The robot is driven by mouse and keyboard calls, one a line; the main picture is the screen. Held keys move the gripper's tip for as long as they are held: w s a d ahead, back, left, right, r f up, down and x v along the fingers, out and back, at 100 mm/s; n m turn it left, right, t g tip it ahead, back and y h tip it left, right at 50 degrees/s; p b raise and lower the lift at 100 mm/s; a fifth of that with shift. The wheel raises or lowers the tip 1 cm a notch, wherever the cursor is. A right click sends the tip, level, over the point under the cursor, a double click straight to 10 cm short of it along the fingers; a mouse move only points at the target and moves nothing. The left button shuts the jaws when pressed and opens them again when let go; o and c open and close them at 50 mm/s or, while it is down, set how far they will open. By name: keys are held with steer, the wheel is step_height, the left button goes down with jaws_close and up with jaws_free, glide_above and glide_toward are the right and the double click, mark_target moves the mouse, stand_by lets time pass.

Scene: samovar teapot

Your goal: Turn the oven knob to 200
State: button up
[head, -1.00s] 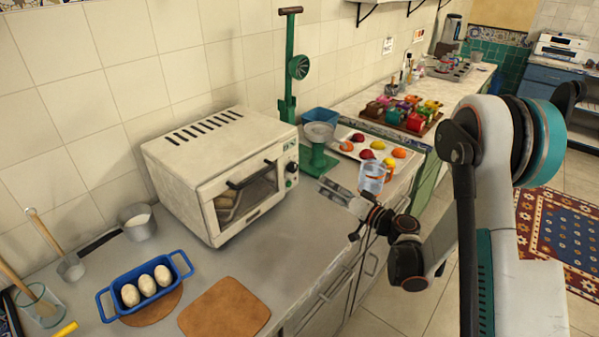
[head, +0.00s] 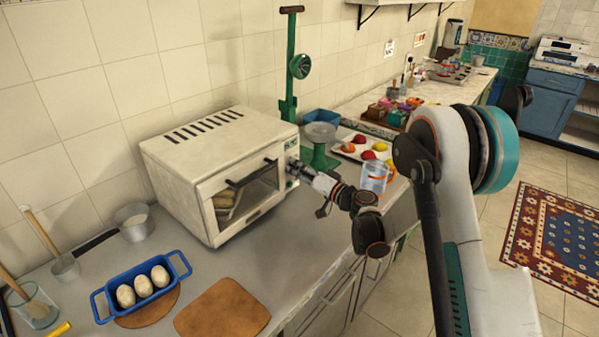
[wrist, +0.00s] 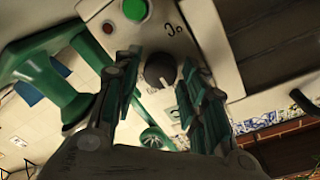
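The white toaster oven (head: 190,165) stands on the counter, its glass door facing the front right. Its dark round knob (wrist: 160,70) shows in the wrist view on the pale control panel, near a green button (wrist: 135,9) and a small red light (wrist: 108,29). My gripper (head: 298,169) is at the right end of the oven front and covers the knob in the head view. In the wrist view my gripper (wrist: 160,78) is open, one finger on each side of the knob, with gaps visible. Contact is not visible. The dial setting cannot be read.
A glass pitcher with an orange handle (head: 374,177) and a tray of fruit (head: 349,158) are near my arm.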

steer(key=shift+c, duration=0.6)
steer(key=c, duration=0.7)
